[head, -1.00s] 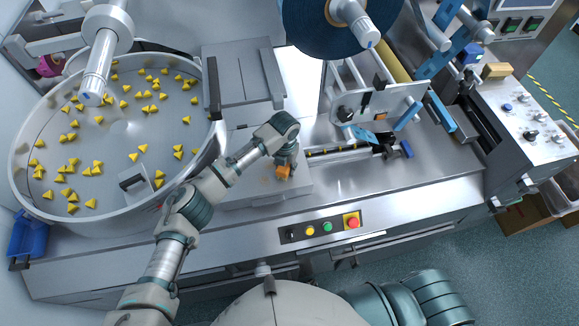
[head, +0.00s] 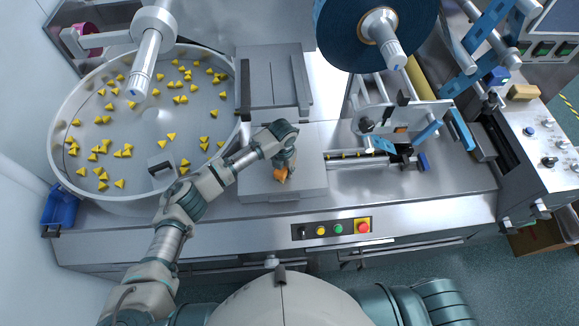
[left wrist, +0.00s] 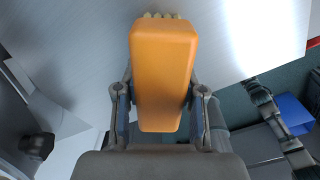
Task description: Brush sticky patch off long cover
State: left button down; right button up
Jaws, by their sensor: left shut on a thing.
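My left gripper (head: 284,163) is shut on an orange brush (head: 280,174) over the pale, flat steel cover (head: 308,178) at the middle front of the machine. In the left wrist view the brush's orange block (left wrist: 162,65) sits between both fingers, with yellowish bristle tips at its far end by the pale surface. I cannot tell whether the bristles touch the cover. No sticky patch can be made out on the cover now; the brush and gripper hide part of it. My right gripper is out of view.
A round bowl (head: 135,187) with several yellow pieces stands on the left. A dark grey slotted plate (head: 270,93) lies behind the cover. A narrow infeed channel (head: 350,158) runs right, under a large blue film reel. Buttons (head: 332,228) line the front edge.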

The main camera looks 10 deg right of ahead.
aim_at(306, 167)
pick_arm(q)
jog(key=shift+a+p, duration=0.55)
jog(key=shift+a, duration=0.25)
jog(key=shift+a+p, duration=0.65)
jog(key=shift+a, duration=0.7)
jog(key=shift+w+f+b, duration=0.15)
jog(key=shift+w+b, duration=0.65)
jog(key=shift+w, duration=0.1)
jog(key=shift+d+b, duration=0.7)
jog(key=shift+d, duration=1.45)
jog(key=shift+d+b, duration=0.85)
jog(key=shift+d, duration=1.15)
jog(key=shift+d+b, duration=1)
jog(key=shift+d, duration=0.3)
jog(key=shift+d+b, duration=0.4)
jog(key=shift+d, duration=0.3)
jog(key=shift+r, duration=0.2)
jog(key=shift+r, duration=0.15)
